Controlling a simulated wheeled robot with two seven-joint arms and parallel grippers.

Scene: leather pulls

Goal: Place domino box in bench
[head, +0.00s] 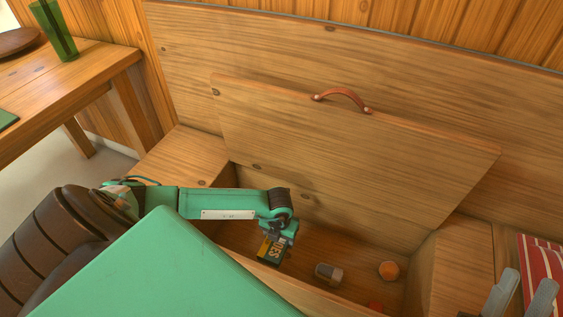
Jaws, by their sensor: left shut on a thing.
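The wooden bench has its lid (350,150) raised, with a leather pull (343,97) on the lid's upper edge. The storage compartment (340,250) below is open. My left gripper (276,237) hangs over the compartment and is shut on the domino box (270,252), a small dark and yellow box with lettering. I cannot tell whether the box touches the compartment floor. My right gripper (524,294) shows at the lower right corner, with its two grey fingers apart and nothing visible between them.
A red striped cloth (541,265) is at the right. A table (75,85) with a green glass (54,30) stands at the left.

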